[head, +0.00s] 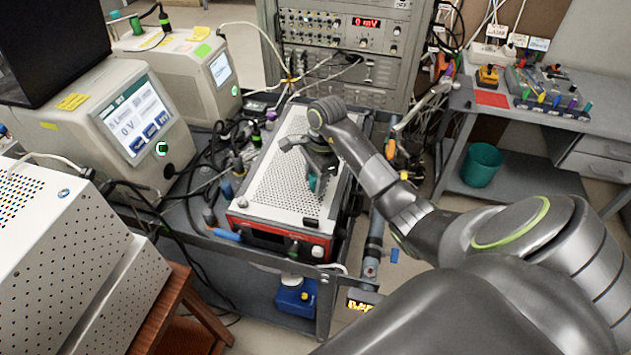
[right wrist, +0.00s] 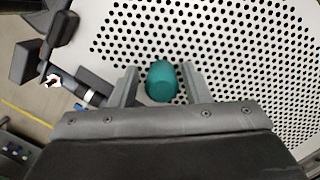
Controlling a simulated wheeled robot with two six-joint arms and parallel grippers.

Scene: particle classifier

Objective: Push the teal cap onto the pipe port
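The teal cap (right wrist: 161,82) is on the white perforated top of the red-fronted instrument, between the fingers of my right gripper (right wrist: 160,84). The fingers stand either side of it, with a narrow gap showing at least on the left, so the gripper looks open around it. In the head view my right gripper (head: 313,172) is low over the instrument top, and a bit of the teal cap (head: 312,183) shows beside a finger. A grey pipe (head: 374,238) stands at the cart's right side; I cannot make out its port for certain. My left gripper is not in view.
The red-fronted instrument (head: 265,235) sits on a cart crowded with cables and connectors. Display units (head: 135,115) stand at left and a rack (head: 350,45) behind. A bench (head: 520,115) with a teal bin (head: 481,165) under it is at right. The instrument's perforated top is mostly clear.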

